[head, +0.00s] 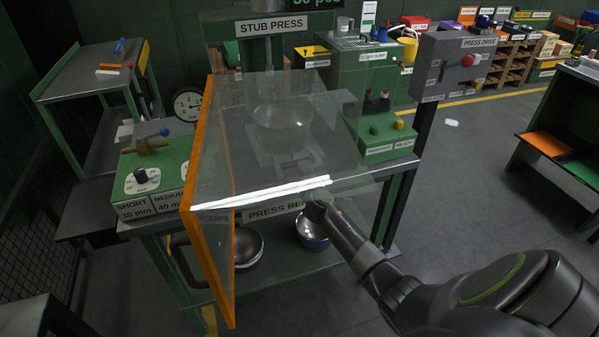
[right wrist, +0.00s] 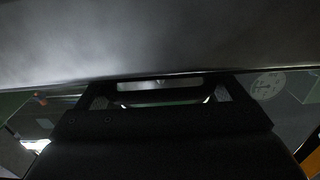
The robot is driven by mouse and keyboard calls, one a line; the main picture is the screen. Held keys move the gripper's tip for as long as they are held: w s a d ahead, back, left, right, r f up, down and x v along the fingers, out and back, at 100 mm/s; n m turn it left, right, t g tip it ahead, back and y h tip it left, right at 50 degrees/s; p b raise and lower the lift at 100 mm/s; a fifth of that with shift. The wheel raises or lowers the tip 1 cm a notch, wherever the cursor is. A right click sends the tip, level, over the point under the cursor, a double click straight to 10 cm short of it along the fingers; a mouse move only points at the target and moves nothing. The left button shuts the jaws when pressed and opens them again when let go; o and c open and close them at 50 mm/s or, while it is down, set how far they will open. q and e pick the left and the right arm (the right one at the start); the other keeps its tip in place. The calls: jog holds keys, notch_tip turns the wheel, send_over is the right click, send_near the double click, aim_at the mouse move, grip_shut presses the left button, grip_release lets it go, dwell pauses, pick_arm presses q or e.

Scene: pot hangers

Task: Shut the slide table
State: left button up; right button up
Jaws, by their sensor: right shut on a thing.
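The stub press stands in the middle of the head view, behind a clear guard with an orange edge (head: 208,150) and a white front strip (head: 262,192). Through the guard I see a steel bowl (head: 283,128) over a pale plate, which seems to be the slide table (head: 290,162). My right gripper (head: 320,192) is at the right end of the white strip, shut on a bar at the press front. Its tips are partly hidden. In the right wrist view the gripper (right wrist: 160,92) meets a dark bar below a broad grey surface (right wrist: 150,35).
A green box with knobs (head: 380,135) stands to the right of the press. A green box with length labels (head: 155,165) stands on the left. Bowls (head: 311,236) sit on the shelf below.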

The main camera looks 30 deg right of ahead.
jog(key=b+x, duration=0.1)
jog(key=x, duration=0.2)
jog(key=shift+w+a+f+b, duration=0.1)
jog(key=shift+w+b, duration=0.05)
jog(key=shift+b, duration=0.2)
jog(key=shift+r, duration=0.25)
jog(key=o, duration=0.9)
jog(key=shift+o, duration=1)
jog(key=shift+w, duration=0.15)
jog(key=shift+w+f, duration=0.1)
jog(key=shift+f, duration=0.05)
jog(key=shift+s, duration=0.35)
jog(key=v, duration=1.6)
jog(key=shift+s+p, duration=0.35)
